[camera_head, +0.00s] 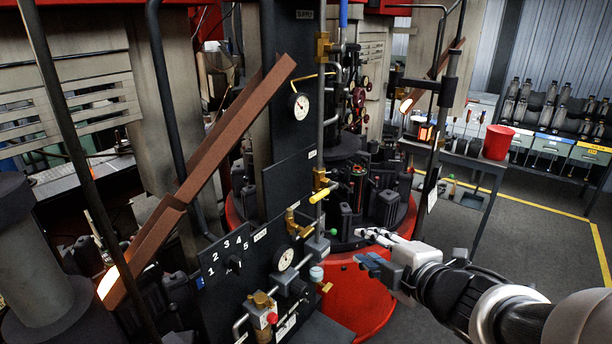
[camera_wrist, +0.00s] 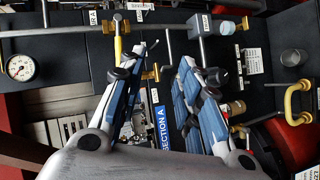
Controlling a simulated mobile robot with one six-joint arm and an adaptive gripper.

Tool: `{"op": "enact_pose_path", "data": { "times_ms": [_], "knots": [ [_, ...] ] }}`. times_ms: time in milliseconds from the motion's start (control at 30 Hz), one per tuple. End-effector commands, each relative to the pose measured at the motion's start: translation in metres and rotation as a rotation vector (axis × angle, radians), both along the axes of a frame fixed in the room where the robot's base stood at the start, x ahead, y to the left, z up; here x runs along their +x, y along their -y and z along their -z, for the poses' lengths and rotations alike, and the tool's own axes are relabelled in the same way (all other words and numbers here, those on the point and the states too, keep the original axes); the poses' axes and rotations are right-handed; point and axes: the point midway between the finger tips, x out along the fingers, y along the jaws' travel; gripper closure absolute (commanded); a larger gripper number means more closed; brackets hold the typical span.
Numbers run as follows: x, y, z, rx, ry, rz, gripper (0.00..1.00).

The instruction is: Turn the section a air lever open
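A yellow-handled lever (camera_head: 319,196) sits on a brass valve on the vertical pipe at mid panel; its small label is unreadable. My gripper (camera_head: 367,248) is to the right of and below the lever in the head view. In the wrist view my gripper (camera_wrist: 169,55) is open, with nothing between its fingertips, and appears apart from the lever.
Gauges (camera_head: 300,106) and a numbered selector (camera_head: 234,262) sit on the dark panel. A grey block (camera_head: 317,248) is on the pipe below the lever. Another yellow handle (camera_wrist: 291,100) is at right in the wrist view. A red round base (camera_head: 358,300) lies behind my gripper.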

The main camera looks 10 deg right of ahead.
Motion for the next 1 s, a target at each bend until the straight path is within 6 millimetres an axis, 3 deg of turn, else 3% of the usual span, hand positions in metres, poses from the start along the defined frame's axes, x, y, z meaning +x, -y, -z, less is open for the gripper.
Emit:
{"op": "enact_pose_path", "data": {
  "times_ms": [267,567,800,1000],
  "knots": [
    [-0.006,0.022,0.018,0.131,-0.125,0.285,0.68],
    [-0.039,0.049,0.028,0.319,-0.197,0.618,0.68],
    [-0.075,0.049,0.044,0.482,-0.282,0.815,0.68],
    [-0.092,0.045,0.053,0.556,-0.331,0.891,0.68]
  ]
}}
